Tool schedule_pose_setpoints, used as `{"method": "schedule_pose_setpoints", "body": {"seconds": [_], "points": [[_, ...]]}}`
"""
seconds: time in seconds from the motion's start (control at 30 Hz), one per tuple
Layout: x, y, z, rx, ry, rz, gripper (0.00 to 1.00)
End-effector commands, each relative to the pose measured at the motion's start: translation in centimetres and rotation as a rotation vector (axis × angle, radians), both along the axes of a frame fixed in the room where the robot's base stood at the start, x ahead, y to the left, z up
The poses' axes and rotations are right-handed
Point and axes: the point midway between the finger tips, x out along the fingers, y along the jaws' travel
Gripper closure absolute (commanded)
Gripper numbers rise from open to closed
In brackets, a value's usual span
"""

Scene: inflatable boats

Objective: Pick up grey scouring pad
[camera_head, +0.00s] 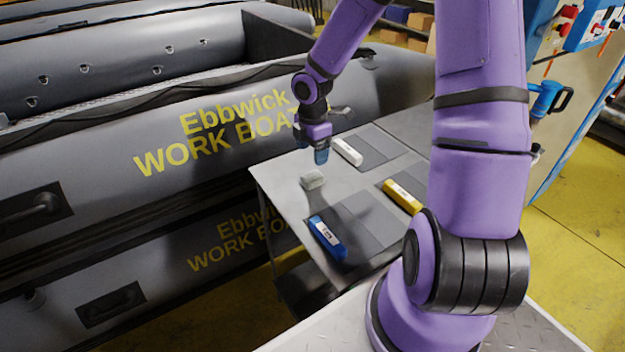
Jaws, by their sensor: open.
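A small pale grey pad (312,179), which looks like the grey scouring pad, lies on the grey table (283,187) near its left edge. My gripper (321,157) points down just above and slightly to the right of the pad in the picture. It is apart from the pad, and nothing shows held in it. The gap between its fingers is too small to make out clearly.
A white block (348,152), a yellow block (402,196) and a blue block (327,238) lie on the table by dark grey mats (370,217). Grey inflatable boats (90,160) stand close along the table's left side. Yellow floor (575,205) shows at right.

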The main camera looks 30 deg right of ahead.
Motion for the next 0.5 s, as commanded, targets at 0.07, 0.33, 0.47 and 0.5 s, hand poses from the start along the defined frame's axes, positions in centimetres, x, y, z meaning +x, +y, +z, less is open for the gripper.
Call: {"method": "schedule_pose_setpoints", "body": {"seconds": [0.07,0.33,0.47,0.5], "points": [[-0.1,0.1,-1.3,0.001,0.005,0.002,0.22],[-0.1,0.1,-3.8,-0.001,0.002,-0.001,0.22],[-0.3,0.2,-4.8,-0.001,0.003,0.0,0.22],[-0.4,0.3,-5.4,0.0,0.004,0.0,0.22]]}}
